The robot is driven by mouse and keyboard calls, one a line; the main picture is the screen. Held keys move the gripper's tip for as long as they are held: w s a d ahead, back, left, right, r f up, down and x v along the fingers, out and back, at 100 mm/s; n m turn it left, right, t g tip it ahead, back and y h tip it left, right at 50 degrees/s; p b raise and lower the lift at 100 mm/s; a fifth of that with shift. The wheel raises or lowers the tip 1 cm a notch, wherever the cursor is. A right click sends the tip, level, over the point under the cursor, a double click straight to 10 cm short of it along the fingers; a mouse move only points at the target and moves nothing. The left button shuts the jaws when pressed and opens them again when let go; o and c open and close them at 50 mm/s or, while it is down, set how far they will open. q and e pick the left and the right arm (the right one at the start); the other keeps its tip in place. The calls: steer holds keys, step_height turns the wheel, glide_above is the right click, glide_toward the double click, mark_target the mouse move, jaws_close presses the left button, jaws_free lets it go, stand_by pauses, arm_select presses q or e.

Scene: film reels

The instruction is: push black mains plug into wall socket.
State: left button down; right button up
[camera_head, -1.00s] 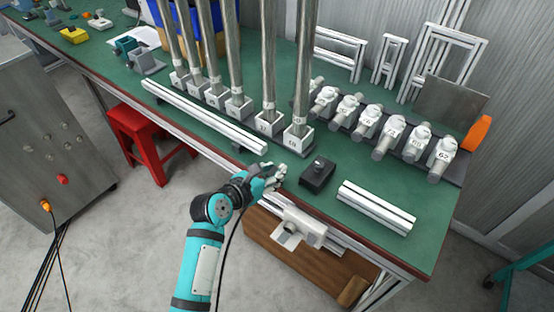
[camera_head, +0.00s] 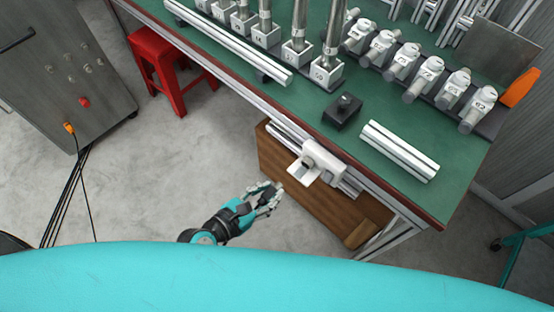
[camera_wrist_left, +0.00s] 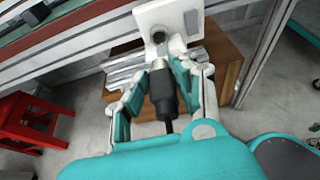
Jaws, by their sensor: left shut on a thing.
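The white wall socket (camera_head: 318,160) is mounted at the front edge of the green bench. It also shows at the top of the left wrist view (camera_wrist_left: 168,22), with a round opening facing my gripper. My left gripper (camera_head: 268,190) is shut on the black mains plug (camera_wrist_left: 162,92), which sits between the fingers with its cable trailing back towards the wrist. In the left wrist view the plug's front end points at the socket, just below its opening. Whether they touch I cannot tell. My right gripper is not in view.
A brown wooden box (camera_head: 290,185) stands under the bench (camera_head: 420,195) behind the socket. A black block (camera_head: 342,112) and white rails (camera_head: 400,150) lie on the bench top. A red stool (camera_head: 165,65) and a grey cabinet (camera_head: 60,75) are at left, with open floor between.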

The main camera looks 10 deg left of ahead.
arm_select(q)
step_height(320, 180, down, 2)
steer(key=s, duration=0.2)
steer(key=p, duration=0.2)
glide_toward(298, 175)
steer(key=shift+w+d+f, duration=0.15)
steer(key=shift+w+d, duration=0.7)
steer(key=shift+w, duration=0.25)
steer(key=shift+w+d+f, duration=0.15)
steer(key=shift+w+d, duration=0.7)
steer(key=shift+w, duration=0.25)
steer(key=shift+w+d+r+p, duration=0.1)
steer(key=shift+w+d+p, duration=0.05)
steer(key=shift+w+d, duration=0.5)
steer(key=shift+w+d+p, duration=0.15)
steer(key=shift+w+d, duration=0.35)
steer(key=shift+w, duration=0.4)
steer(key=c, duration=1)
jaws_free()
steer(key=shift+w+d, duration=0.1)
steer(key=shift+o, duration=0.2)
